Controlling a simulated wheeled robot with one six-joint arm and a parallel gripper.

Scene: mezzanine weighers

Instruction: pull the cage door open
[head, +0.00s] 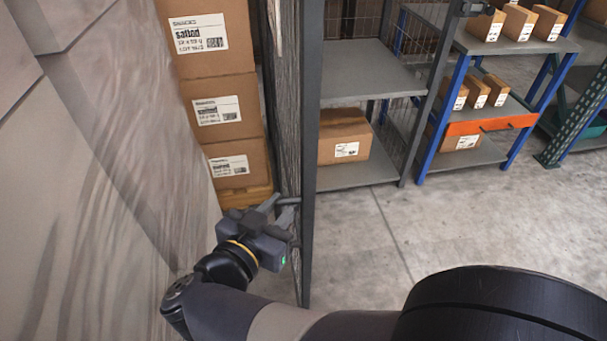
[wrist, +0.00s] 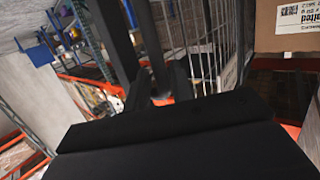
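The cage door shows nearly edge-on in the head view, as a tall dark grey frame post (head: 311,130) with wire mesh (head: 286,90) beside it. A short dark handle bar (head: 288,200) sticks out from the post at its lower part. My gripper (head: 281,206) is at this handle, its fingers spread apart around or right beside it. In the wrist view my gripper (wrist: 160,85) has a gap between its fingers, with a dark bar in or behind the gap. The door's post (wrist: 115,40) and mesh (wrist: 215,45) rise beyond. Whether the fingers touch the handle is hard to tell.
A pale wall (head: 90,170) is close on the left. Grey shelves (head: 365,85) with a box (head: 343,136) and a blue-framed rack (head: 432,130) stand behind. Concrete floor (head: 380,235) is clear on the right.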

